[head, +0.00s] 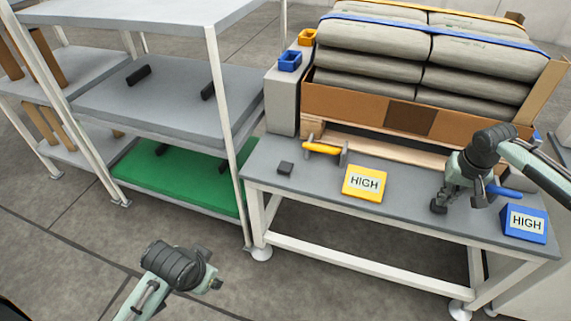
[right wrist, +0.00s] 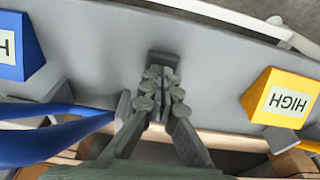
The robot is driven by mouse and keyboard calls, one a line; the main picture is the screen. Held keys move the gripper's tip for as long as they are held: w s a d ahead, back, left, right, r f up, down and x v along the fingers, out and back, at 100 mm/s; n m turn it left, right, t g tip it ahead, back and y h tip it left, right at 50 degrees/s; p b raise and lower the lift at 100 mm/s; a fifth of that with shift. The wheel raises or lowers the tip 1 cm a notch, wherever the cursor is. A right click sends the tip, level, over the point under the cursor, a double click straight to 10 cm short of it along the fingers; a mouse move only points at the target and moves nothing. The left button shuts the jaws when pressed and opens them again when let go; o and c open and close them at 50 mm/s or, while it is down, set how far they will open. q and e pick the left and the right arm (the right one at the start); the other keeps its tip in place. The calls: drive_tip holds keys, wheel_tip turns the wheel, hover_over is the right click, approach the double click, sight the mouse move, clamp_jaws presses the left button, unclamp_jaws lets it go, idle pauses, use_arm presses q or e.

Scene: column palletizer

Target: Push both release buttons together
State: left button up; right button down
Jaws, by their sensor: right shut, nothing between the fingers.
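A small dark release button (head: 286,168) sits on the grey table's left part, with nothing touching it. A second dark button (right wrist: 164,58) is under the fingertips of my right gripper (right wrist: 165,78) in the right wrist view. In the head view my right gripper (head: 446,196) points down at this button (head: 438,207), partly hiding it. My right gripper is shut and empty; whether it touches the button I cannot tell. My left gripper (head: 215,284) is low over the floor, left of the table and well away from the left button; its fingers are too unclear to judge.
The table (head: 400,220) holds a yellow HIGH sign (head: 364,183), a blue HIGH sign (head: 525,224), a yellow handle (head: 322,148) and a blue handle (head: 505,191). Stacked sacks (head: 375,65) stand behind. A shelf rack (head: 165,95) stands left of the table.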

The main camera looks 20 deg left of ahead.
use_arm(q)
drive_tip(key=shift+r, duration=0.2)
drive_tip(key=shift+r+p, duration=0.65)
drive_tip(key=shift+p, duration=0.2)
drive_tip(key=shift+w+d+f, duration=0.1)
drive_tip(key=shift+w, duration=0.2)
drive_tip(key=c, duration=0.4)
drive_tip(key=shift+n+t+h, duration=0.3)
drive_tip(key=shift+n+h, duration=0.1)
drive_tip(key=shift+h, duration=0.1)
drive_tip(key=w+d, duration=0.1)
drive_tip(key=w, duration=0.4)
drive_tip(key=w+d, duration=0.1)
drive_tip(key=w, duration=0.4)
drive_tip(key=w+d, duration=0.1)
drive_tip(key=w, duration=0.4)
drive_tip(key=shift+w+r, duration=0.25)
drive_tip(key=shift+r, duration=0.15)
clamp_jaws()
drive_tip(key=w+d+r, duration=0.2)
drive_tip(key=w+r, duration=0.3)
drive_tip(key=w, duration=0.4)
drive_tip(key=w+d+r, duration=0.1)
drive_tip(key=w+r, duration=0.5)
drive_tip(key=w, duration=0.3)
drive_tip(key=shift+n+h, duration=0.4)
drive_tip(key=shift+w+f, duration=0.1)
drive_tip(key=shift+f, duration=3.2)
